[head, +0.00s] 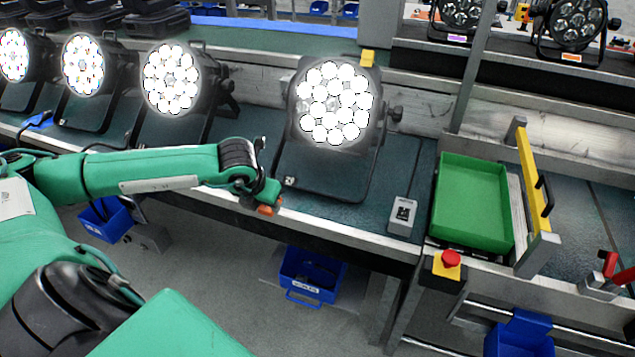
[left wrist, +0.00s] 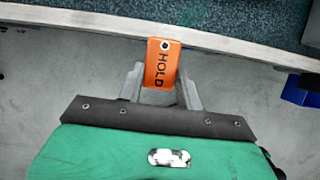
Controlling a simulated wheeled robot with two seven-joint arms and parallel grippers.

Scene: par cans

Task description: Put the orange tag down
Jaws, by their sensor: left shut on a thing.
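The orange tag (left wrist: 163,62) reads "HOLD" and has a hole at its far end. My left gripper (left wrist: 162,85) is shut on it, with one finger on each side of the tag. In the left wrist view the tag's far end overlaps the metal front edge of the bench. In the head view the tag (head: 268,209) shows as a small orange patch at the end of my left arm, by the bench's front edge in front of a lit par can (head: 334,103). I cannot tell whether the tag touches the bench. My right gripper is not in view.
Several lit par cans stand along the bench to the left. A small grey box (head: 402,216) and a green tray (head: 472,200) are to the right, with a red stop button (head: 450,259) below. A blue bin (head: 312,275) is under the bench.

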